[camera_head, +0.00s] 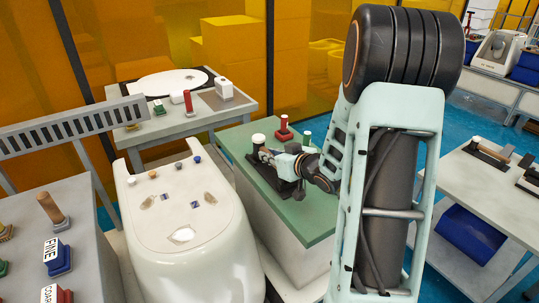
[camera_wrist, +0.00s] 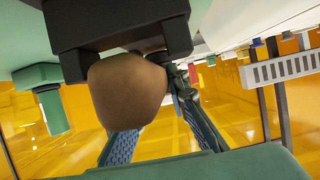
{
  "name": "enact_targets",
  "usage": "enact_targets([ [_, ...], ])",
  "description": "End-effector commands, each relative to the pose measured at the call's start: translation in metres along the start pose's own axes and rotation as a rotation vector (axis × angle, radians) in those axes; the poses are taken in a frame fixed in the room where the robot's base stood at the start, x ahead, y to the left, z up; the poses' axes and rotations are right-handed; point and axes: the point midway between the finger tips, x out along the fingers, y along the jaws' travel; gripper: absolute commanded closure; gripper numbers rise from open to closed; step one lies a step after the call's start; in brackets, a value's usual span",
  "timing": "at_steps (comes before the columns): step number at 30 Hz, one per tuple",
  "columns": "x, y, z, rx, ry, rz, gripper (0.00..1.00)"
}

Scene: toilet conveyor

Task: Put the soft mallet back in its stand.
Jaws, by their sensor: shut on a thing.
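The soft mallet shows a pale, rounded top (camera_head: 259,139) in the head view, at the far-left side of the green table. A brown rounded wooden part (camera_wrist: 130,92), apparently of the mallet, fills the middle of the wrist view. The black stand (camera_head: 284,186) sits low on the green table, partly behind my arm; its dark block shows in the wrist view (camera_wrist: 115,30). My gripper (camera_head: 268,156) is shut on the mallet just above or beside the stand. Its fingers (camera_wrist: 158,138) are partly hidden behind the brown part. I cannot tell whether the mallet is seated in the stand.
On the green table (camera_head: 232,146) stand a red piece (camera_head: 284,130) and a green piece (camera_head: 307,139) behind my gripper. A white rounded machine (camera_head: 185,250) is close on the left. A white table (camera_head: 480,195) with tools is on the right.

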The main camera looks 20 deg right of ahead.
Motion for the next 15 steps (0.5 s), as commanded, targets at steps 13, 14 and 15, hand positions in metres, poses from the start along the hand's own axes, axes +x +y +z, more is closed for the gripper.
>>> enact_targets([
  [13,0.0022,0.0002,0.0030,-0.001,0.004,0.000,0.82],
  [14,0.0021,0.0002,0.0031,-0.001,0.004,0.000,0.79],
  [15,0.0021,0.0002,0.0033,-0.001,0.004,0.000,0.74],
])
